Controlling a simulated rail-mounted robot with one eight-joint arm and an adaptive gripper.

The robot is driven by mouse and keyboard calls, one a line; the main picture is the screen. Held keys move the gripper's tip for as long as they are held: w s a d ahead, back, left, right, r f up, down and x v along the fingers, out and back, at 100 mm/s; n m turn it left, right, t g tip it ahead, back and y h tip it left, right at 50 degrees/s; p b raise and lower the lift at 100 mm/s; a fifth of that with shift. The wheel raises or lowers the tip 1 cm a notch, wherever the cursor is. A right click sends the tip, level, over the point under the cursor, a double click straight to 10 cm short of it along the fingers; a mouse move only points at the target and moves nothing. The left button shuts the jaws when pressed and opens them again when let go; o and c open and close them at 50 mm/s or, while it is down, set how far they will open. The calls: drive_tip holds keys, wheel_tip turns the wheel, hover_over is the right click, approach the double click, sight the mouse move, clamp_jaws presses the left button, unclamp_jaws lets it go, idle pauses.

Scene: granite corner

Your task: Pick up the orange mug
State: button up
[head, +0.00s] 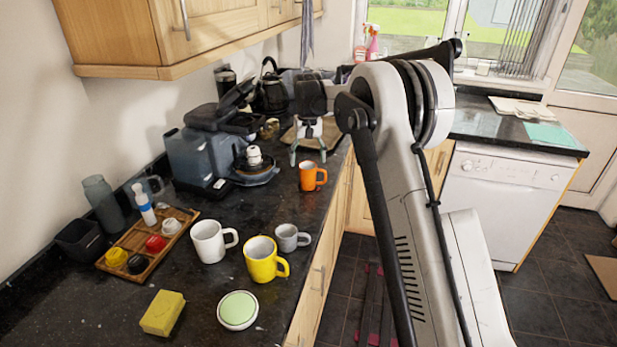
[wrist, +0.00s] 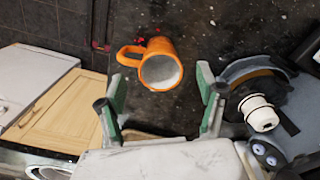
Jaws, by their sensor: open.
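The orange mug (head: 311,176) stands upright on the dark granite counter (head: 285,210), close to its front edge, with its handle toward that edge. In the wrist view the orange mug (wrist: 159,65) shows its pale inside and its handle at left. My gripper (head: 308,158) is open and empty, pointing down above the counter just behind the mug in the head view. In the wrist view my gripper (wrist: 160,95) has its two green-padded fingers spread apart, with the mug just beyond and between the fingertip line. The mug appears apart from both fingers.
A coffee machine (head: 205,155) stands left of the mug; its round pan-like part (wrist: 270,95) lies right in the wrist view. A white mug (head: 210,242), yellow mug (head: 263,262) and grey mug (head: 288,238) stand nearer. Wall cabinets (head: 190,30) hang at upper left.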

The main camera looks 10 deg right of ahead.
sight(308, 174)
drive_tip(key=shift+w+f+p, duration=0.1)
drive_tip(key=shift+f+p, duration=0.35)
drive_tip(key=shift+f, duration=3.05)
drive_tip(key=c, duration=1.4)
drive_tip(key=shift+r, duration=0.1)
